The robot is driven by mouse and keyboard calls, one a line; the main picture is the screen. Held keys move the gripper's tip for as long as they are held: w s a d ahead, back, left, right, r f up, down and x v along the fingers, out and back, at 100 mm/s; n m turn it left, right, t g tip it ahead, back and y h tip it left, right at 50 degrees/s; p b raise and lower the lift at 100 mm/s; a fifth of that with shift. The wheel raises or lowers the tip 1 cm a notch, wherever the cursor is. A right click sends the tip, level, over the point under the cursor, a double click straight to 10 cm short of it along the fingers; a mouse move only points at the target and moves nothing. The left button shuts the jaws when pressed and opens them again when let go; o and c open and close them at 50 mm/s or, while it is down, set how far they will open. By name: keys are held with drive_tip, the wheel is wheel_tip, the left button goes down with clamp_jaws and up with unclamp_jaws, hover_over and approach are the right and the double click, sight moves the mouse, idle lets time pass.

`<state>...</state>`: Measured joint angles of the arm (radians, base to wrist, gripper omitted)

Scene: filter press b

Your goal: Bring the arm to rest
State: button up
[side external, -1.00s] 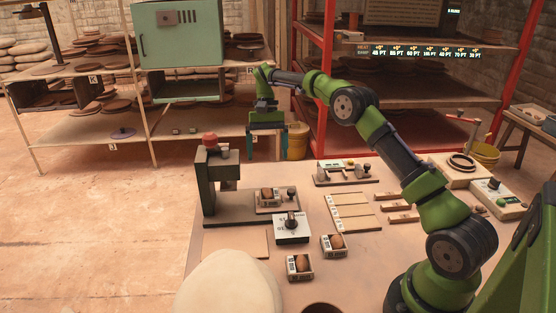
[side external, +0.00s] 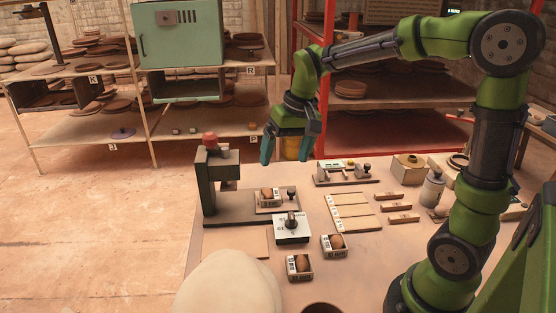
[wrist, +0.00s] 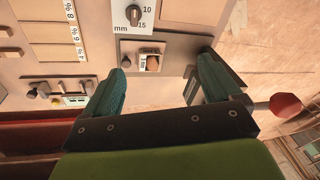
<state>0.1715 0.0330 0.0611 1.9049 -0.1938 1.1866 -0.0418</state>
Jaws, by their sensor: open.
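My green arm reaches from the right across the table in the side view, with its elbow raised high. My gripper (side external: 287,152) hangs fingers down above the back of the table, right of the press (side external: 222,175). It is open, and nothing shows between its teal fingers. In the wrist view my gripper (wrist: 160,75) has its fingers spread wide, with a tray holding a brown lump (wrist: 152,63) on the press base beyond them.
A dial box (side external: 291,228) and two small trays with brown lumps (side external: 334,245) (side external: 299,266) stand near the front. A marked board (side external: 352,212) and bars lie right. A bottle (side external: 432,188) stands at the back right. A large pale mound (side external: 230,285) fills the front left.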

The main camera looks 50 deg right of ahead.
drive_tip(key=s+a+r+t, duration=0.1)
drive_tip(key=s+a+t, duration=0.1)
drive_tip(key=s, duration=0.5)
drive_tip(key=s+a+r+n+t+y, duration=0.1)
drive_tip(key=s+a+r+t, duration=0.1)
drive_tip(key=s, duration=0.5)
drive_tip(key=shift+a+t, duration=0.4)
drive_tip(key=shift+a, duration=0.2)
